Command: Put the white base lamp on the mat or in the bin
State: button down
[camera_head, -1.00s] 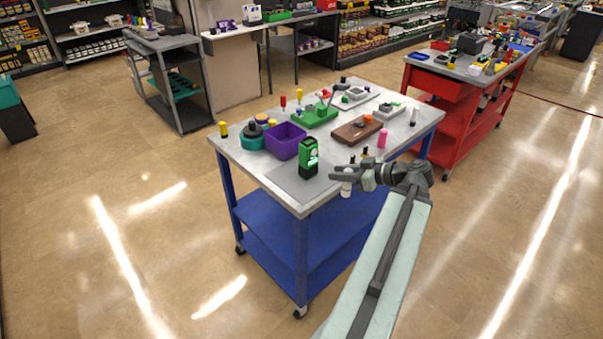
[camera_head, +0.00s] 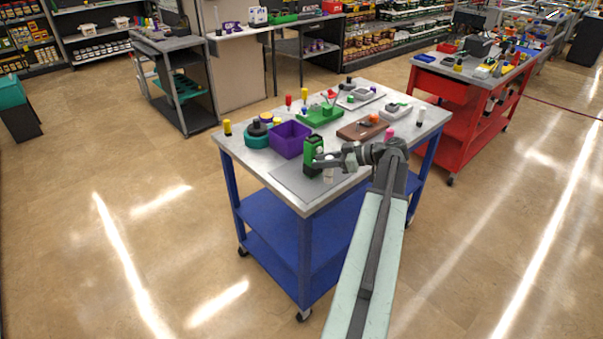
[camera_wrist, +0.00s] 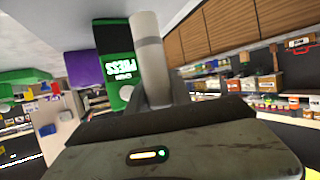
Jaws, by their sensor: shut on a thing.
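My gripper (camera_head: 328,161) is shut on the white base lamp (camera_head: 328,175), a small whitish cylinder. The lamp hangs below the jaws, over the right part of the grey mat (camera_head: 290,178); I cannot tell whether it touches the mat. In the wrist view the lamp (camera_wrist: 149,55) stands out between the fingers (camera_wrist: 160,98), with a grey band across it. The purple bin (camera_head: 288,141) is open-topped and sits behind the mat; it also shows in the wrist view (camera_wrist: 82,68).
A green box-shaped device (camera_head: 312,157) stands on the mat, just left of my gripper. The mat's front left is clear.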

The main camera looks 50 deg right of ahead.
jog(key=w+a+f+b, duration=0.4)
jog(key=w+a, duration=0.1)
jog(key=shift+w+a+f, duration=0.1)
jog(key=shift+w+f, duration=0.1)
jog(key=shift+f, duration=0.15)
jog(key=shift+r, duration=0.25)
jog(key=shift+f, duration=0.15)
jog(key=c, duration=1.1)
grip_release()
jog(key=shift+c, duration=0.2)
